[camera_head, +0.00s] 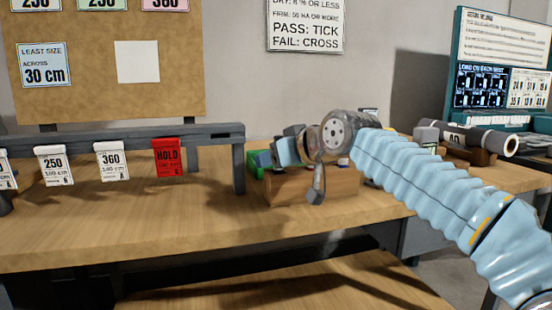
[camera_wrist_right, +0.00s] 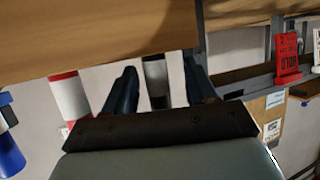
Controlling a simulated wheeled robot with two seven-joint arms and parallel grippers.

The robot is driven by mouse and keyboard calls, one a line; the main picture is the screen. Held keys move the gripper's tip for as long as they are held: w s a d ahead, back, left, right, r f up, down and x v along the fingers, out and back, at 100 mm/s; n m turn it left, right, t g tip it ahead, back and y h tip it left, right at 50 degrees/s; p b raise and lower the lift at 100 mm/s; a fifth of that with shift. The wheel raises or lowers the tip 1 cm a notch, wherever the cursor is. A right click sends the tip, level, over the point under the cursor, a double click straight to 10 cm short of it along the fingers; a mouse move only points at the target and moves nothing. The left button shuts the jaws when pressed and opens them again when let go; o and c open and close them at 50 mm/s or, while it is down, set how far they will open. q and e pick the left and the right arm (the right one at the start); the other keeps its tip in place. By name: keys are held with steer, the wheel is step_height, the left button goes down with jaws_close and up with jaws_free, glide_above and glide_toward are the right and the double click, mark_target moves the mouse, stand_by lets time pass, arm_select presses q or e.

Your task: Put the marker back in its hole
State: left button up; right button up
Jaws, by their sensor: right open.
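My right gripper (camera_head: 312,182) hangs at the wooden block (camera_head: 290,188) on the workbench. In the right wrist view its two dark fingers (camera_wrist_right: 160,88) are apart. A marker with black and white bands (camera_wrist_right: 155,78) shows between them, and I see a gap on each side of it. A red and white marker (camera_wrist_right: 70,100) is left of the fingers, and a blue and white one (camera_wrist_right: 10,152) is at the left edge. Whether any marker is gripped or seated in a hole is hidden. My left gripper is in neither view.
A grey rail (camera_head: 120,138) with white tags and a red HOLD tag (camera_head: 167,158) stands left of the block. Grey rolls (camera_head: 470,138) lie on a wooden rest at the right. The bench top (camera_head: 130,225) in front of the rail is clear.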

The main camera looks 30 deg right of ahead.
steer(key=v, duration=1.3)
steer(key=shift+s+p, duration=0.3)
steer(key=shift+p, duration=0.1)
steer(key=shift+r, duration=0.1)
